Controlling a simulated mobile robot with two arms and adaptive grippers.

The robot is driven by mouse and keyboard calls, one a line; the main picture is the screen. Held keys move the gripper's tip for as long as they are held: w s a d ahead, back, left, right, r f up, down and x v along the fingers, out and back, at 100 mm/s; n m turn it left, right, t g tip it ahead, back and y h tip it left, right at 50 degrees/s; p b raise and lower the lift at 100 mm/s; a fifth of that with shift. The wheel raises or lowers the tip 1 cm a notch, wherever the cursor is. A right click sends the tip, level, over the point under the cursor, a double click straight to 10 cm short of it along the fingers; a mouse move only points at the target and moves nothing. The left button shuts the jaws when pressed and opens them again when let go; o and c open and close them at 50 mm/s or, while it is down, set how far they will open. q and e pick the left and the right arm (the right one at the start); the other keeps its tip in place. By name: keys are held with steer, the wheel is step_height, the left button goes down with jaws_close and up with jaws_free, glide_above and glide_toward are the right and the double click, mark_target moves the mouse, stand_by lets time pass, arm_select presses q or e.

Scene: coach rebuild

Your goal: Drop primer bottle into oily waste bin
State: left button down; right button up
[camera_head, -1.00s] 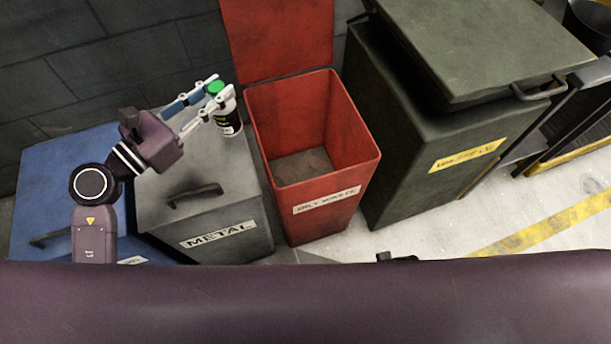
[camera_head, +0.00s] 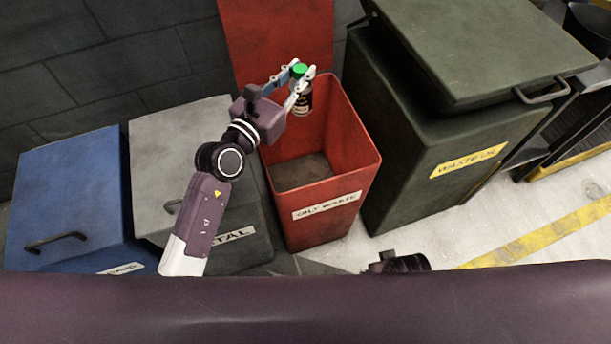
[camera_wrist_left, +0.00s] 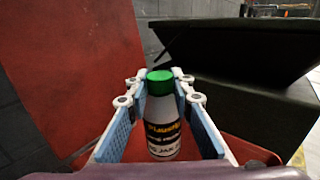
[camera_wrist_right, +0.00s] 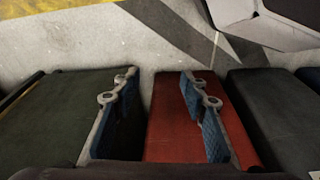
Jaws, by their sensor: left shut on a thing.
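The primer bottle (camera_head: 302,100) is white and black with a green cap. My left gripper (camera_head: 304,70) is shut on it and holds it upright over the back part of the open red oily waste bin (camera_head: 322,222). In the left wrist view the bottle (camera_wrist_left: 163,125) sits between the two blue-padded fingers, with part of the red bin's rim (camera_wrist_left: 255,150) below. The bin's visible floor looks bare. In the right wrist view my right gripper (camera_wrist_right: 158,85) is open and empty, its fingers wide apart in front of a red surface (camera_wrist_right: 190,115).
The bin's raised red lid (camera_head: 280,35) stands behind the bottle. A grey metal bin (camera_head: 165,140) and a blue bin (camera_head: 70,190) stand to the left, both closed. A large dark green bin (camera_head: 430,140) stands close on the right. Pale floor (camera_head: 440,235) lies in front.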

arm_select(q)
step_height(320, 180, down, 3)
steer(key=b, duration=0.3)
steer(key=shift+f+b, duration=0.75)
steer(key=shift+b, duration=0.35)
steer(key=shift+f+b, duration=0.3)
arm_select(e)
step_height(320, 180, up, 13)
steer(key=t, duration=0.1)
steer(key=shift+s+d+r, duration=0.15)
steer(key=shift+s+d, duration=0.05)
arm_select(q)
steer(key=c, duration=1.7)
jaws_free()
steer(key=shift+o, duration=0.5)
steer(key=shift+f, duration=0.1)
steer(key=shift+s, duration=0.1)
